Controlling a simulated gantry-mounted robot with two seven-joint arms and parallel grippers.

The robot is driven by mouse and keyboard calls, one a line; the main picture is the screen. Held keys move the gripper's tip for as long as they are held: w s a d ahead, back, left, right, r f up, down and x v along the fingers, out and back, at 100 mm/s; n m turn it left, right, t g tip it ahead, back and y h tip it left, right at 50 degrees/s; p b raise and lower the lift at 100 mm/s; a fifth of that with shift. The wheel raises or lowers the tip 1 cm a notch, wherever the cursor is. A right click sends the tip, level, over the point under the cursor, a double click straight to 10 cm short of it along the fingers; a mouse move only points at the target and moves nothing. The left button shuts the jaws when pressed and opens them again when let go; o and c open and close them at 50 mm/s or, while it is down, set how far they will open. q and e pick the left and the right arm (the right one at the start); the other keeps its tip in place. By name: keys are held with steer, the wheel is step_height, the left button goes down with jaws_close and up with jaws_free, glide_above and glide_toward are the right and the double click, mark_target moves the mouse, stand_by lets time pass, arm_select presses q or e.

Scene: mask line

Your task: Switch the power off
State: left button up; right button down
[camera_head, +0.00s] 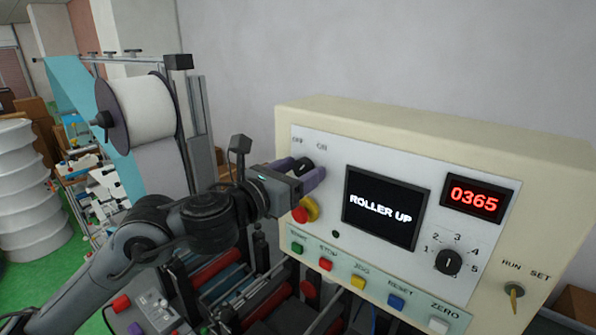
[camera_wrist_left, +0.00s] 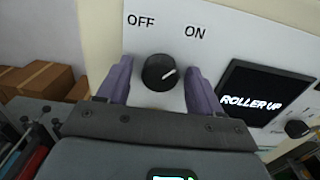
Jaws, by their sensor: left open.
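The black power knob (camera_wrist_left: 158,72) sits under the OFF and ON labels on the control panel (camera_head: 335,160). Its white pointer line is turned up and right, toward ON. In the head view the knob (camera_head: 303,165) shows partly behind my gripper. My left gripper (camera_head: 297,172) is open, with its purple fingers on either side of the knob. In the left wrist view the left gripper (camera_wrist_left: 158,88) has a finger left and a finger right of the knob. I cannot tell whether they touch it. My right gripper is in neither view.
Below the knob is a red emergency button with a yellow collar (camera_head: 306,211). A screen (camera_head: 385,207) reads ROLLER UP and a red display (camera_head: 474,199) reads 0365. A numbered dial (camera_head: 448,262) and coloured push buttons (camera_head: 358,282) are nearby. A white roll (camera_head: 140,108) stands left.

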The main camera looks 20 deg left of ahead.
arm_select(q)
steer(key=shift+c, duration=0.4)
steer(key=c, duration=1)
